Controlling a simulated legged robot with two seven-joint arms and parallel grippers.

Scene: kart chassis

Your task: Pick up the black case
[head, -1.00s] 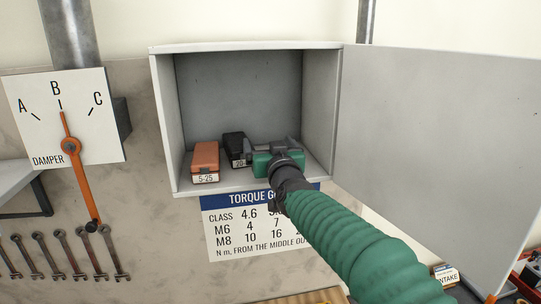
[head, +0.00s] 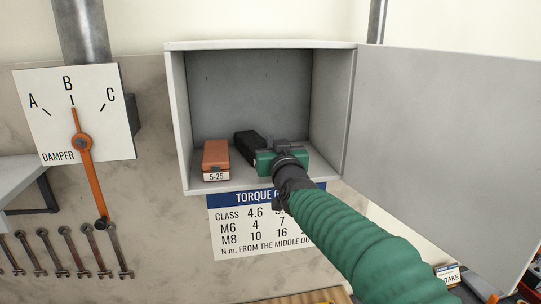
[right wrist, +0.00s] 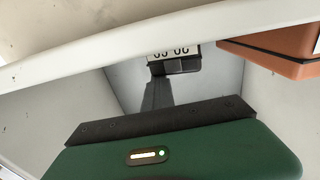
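The black case (head: 246,144) stands on the floor of the open grey cabinet, just right of the orange case. My right gripper (head: 268,143), with its green body, reaches into the cabinet and covers the front and right part of the black case. In the right wrist view, the black case (right wrist: 184,66) shows with its white label upside down, beyond a dark finger of my right gripper (right wrist: 157,94). The finger's tip lies close to the case; I cannot tell whether it touches or how far the fingers are apart. My left gripper is out of view.
The orange case (head: 216,157), labelled 5-25, stands close on the left. The cabinet (head: 178,120) has side walls and a top around the gripper, and its door (head: 440,150) stands open to the right. A damper lever (head: 88,165) hangs further left.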

